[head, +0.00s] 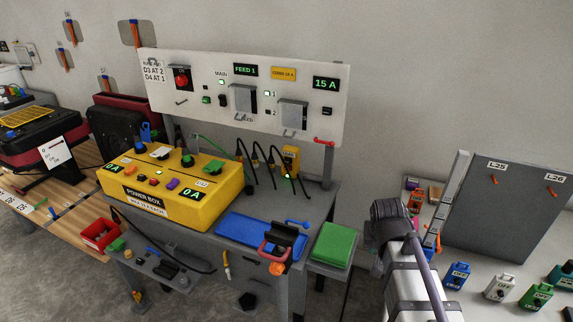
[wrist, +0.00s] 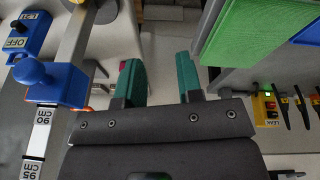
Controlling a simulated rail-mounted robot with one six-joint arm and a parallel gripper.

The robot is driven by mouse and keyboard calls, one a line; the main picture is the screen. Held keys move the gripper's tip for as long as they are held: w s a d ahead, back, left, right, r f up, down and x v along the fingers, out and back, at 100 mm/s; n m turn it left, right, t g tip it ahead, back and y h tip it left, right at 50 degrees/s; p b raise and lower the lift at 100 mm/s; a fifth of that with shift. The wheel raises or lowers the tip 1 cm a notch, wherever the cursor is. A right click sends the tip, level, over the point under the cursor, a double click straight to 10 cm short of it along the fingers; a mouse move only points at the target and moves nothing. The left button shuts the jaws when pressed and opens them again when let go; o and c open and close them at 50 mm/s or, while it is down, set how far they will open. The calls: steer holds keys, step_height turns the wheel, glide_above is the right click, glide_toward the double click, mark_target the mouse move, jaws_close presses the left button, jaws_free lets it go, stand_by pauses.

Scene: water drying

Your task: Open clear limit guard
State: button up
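The white wall panel (head: 160,112) above the bench carries two grey, box-like covers. One cover (head: 243,98) is at the middle, below the FEED 1 display. The other cover (head: 293,115) is to its right, below and left of the 15 A display (head: 326,84). Both look closed over what is behind them, and I cannot read which is the limit guard. My gripper (wrist: 160,78) shows in the wrist view with two teal fingertips apart and nothing between them. It is away from the panel, which the wrist view does not show. The gripper is not distinguishable in the head view.
A yellow power box (head: 160,195), a blue mat (head: 250,235) and a green block (head: 333,244) stand on or beside the bench. The green block also shows near my gripper in the wrist view (wrist: 245,30). A blue knobbed clamp (wrist: 45,82) on a ruler is left of the gripper.

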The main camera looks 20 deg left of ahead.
mark_target(355, 230)
steer(key=w+a+f+t+b, duration=0.1)
steer(key=w+a+f, duration=0.1)
steer(key=w, duration=0.1)
steer(key=w+a+f+m+t+b, duration=0.1)
steer(key=w+a+f+t+b, duration=0.1)
steer(key=w, duration=0.2)
steer(key=w+a+f+t+b, duration=0.1)
steer(key=w+a+f, duration=0.1)
steer(key=w, duration=0.2)
steer(key=shift+w+a+f+b, duration=0.15)
steer(key=shift+a+f+b, duration=0.15)
steer(key=shift+a+b, duration=0.1)
steer(key=w+a+r+m+t+y+b, duration=0.3)
steer(key=w+a+r+t+y+b, duration=0.2)
steer(key=w+a+t, duration=0.5)
steer(key=s+a+r+m+g+y+p, duration=0.1)
steer(key=a+r+y+p, duration=0.1)
steer(key=a+r+y, duration=0.95)
steer(key=p+x, duration=0.3)
steer(key=x, duration=0.7)
steer(key=shift+w+d+r+p, duration=0.15)
steer(key=shift+w+p, duration=0.05)
steer(key=shift+p, duration=0.15)
jaws_close()
